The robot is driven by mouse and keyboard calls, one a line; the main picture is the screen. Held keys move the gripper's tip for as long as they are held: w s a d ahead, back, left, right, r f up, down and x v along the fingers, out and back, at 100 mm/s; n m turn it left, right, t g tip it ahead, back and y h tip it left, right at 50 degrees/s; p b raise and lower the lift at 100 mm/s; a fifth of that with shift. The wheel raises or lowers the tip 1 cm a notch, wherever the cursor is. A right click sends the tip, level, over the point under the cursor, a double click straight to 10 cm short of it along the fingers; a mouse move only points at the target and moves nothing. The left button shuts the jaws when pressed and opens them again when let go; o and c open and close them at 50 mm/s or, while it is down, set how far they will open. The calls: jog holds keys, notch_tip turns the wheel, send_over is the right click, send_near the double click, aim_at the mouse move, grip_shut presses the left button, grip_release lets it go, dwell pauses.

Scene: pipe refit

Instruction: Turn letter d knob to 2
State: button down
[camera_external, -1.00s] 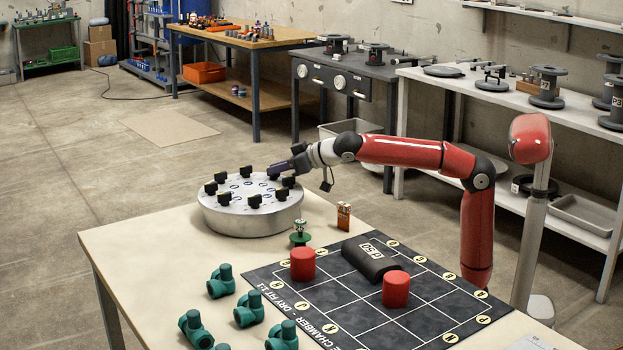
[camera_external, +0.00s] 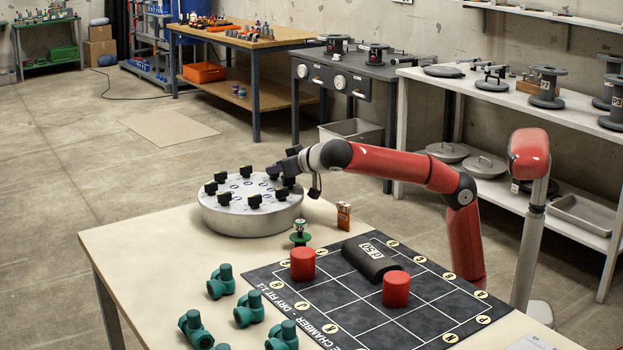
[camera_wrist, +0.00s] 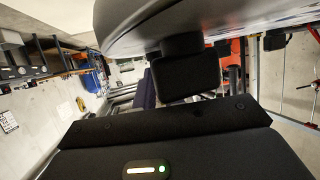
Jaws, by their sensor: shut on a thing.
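A round silver drum (camera_external: 250,217) stands on the table with several black knobs around its top. My gripper (camera_external: 286,167) is at the drum's right rim, shut on one of the black knobs (camera_external: 289,182). In the wrist view a black knob (camera_wrist: 186,75) shows under the drum's edge (camera_wrist: 150,35), just beyond the dark gripper body. The letters beside the knobs are too small to read, so I cannot tell which is d or where its pointer stands.
A green-based small part (camera_external: 300,237) and an orange box (camera_external: 343,216) stand near the drum. Several green pipe fittings (camera_external: 221,281) sit at the front left. A black mat (camera_external: 340,300) holds red cylinders (camera_external: 303,264) and a black roll (camera_external: 370,258).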

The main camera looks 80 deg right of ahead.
jog(key=c, duration=1.5)
grip_release()
jog(key=v, duration=0.8)
